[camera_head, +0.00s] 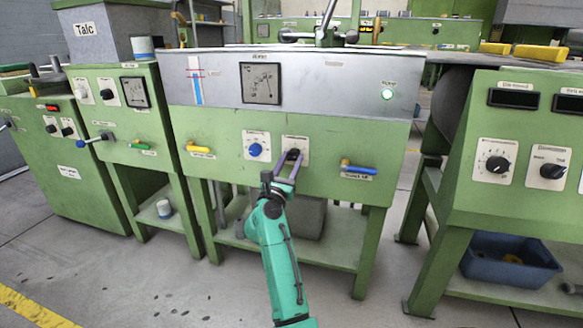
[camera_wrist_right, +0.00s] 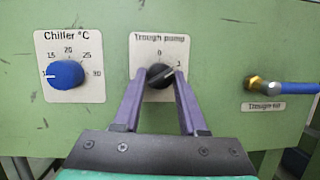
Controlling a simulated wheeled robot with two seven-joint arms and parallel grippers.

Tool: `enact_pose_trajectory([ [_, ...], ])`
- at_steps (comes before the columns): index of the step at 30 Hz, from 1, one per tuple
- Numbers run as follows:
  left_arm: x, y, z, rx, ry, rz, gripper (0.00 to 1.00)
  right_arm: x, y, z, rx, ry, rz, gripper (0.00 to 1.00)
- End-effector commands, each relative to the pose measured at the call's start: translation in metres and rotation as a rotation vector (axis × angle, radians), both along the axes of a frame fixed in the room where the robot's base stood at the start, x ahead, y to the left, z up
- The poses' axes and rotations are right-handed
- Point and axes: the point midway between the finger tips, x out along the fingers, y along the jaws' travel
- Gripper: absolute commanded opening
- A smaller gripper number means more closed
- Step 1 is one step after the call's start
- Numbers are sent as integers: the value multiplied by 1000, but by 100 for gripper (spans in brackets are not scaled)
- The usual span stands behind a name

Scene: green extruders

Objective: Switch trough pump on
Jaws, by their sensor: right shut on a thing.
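The trough pump switch is a black rotary knob (camera_wrist_right: 159,76) on a white plate with "0" at the top and "1" at the upper right. Its raised grip slants toward the upper right, near the "1" side. In the head view the knob (camera_head: 293,154) is on the green front of the middle machine and partly hidden by my gripper. My right gripper (camera_wrist_right: 160,78) has its two purple fingers on either side of the knob, shut on it. It also shows in the head view (camera_head: 288,164). My left gripper is not in view.
The blue chiller knob (camera_wrist_right: 66,75) is left of the pump switch. The blue-handled trough fill valve (camera_head: 358,168) is to the right, and a yellow-handled valve (camera_head: 200,149) is farther left. A green lamp (camera_head: 387,94) glows on the grey panel above.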

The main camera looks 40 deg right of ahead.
Motion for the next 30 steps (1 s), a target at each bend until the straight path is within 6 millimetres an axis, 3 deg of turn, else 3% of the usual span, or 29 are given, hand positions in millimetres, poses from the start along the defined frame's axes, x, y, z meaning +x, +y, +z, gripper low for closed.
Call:
enact_pose_trajectory([
  [15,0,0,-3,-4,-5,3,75,1,1,0,13,-16,2,0],
  [16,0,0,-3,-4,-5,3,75,1,1,0,13,-16,2,53],
  [18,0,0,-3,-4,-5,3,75,1,1,0,13,-16,2,71],
  [30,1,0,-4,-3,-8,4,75,0,1,-1,13,-17,0,71],
])
